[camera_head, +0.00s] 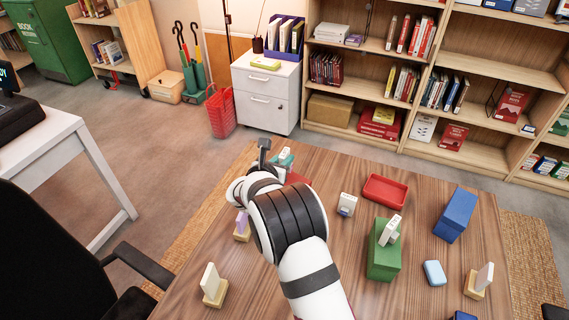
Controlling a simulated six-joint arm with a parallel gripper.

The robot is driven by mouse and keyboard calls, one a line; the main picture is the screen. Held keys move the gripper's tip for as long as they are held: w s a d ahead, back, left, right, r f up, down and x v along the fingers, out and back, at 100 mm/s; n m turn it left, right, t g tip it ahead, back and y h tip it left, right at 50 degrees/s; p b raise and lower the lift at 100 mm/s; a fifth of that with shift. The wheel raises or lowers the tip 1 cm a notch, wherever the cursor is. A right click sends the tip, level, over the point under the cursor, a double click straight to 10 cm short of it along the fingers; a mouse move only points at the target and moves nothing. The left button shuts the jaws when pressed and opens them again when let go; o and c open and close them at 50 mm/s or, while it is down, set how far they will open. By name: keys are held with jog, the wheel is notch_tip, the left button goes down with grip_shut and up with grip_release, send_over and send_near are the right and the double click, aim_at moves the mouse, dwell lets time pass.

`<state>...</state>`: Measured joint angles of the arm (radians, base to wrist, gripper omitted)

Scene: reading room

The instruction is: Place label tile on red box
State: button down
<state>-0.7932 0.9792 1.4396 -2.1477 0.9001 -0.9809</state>
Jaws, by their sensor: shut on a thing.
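My gripper (273,155) is at the far part of the wooden table, partly hidden by my own arm. It is shut on a small white label tile (285,154), with a teal part showing below it. A red surface (298,178), probably the red box, shows just below and right of the tile, mostly hidden behind my wrist. I cannot tell whether the tile touches it. A shallow red tray (385,191) lies empty farther right.
A green box (383,262) bears a white tile (390,230). Another white tile (347,204) stands nearby. A blue box (455,214) and light-blue block (434,273) are to the right. Tiles in wooden stands (214,291) (474,290) sit near the front. A purple tile (242,222) is left of my arm.

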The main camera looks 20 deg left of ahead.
jog(key=shift+f, duration=0.85)
jog(key=shift+f, duration=0.1)
jog(key=c, duration=0.8)
grip_release()
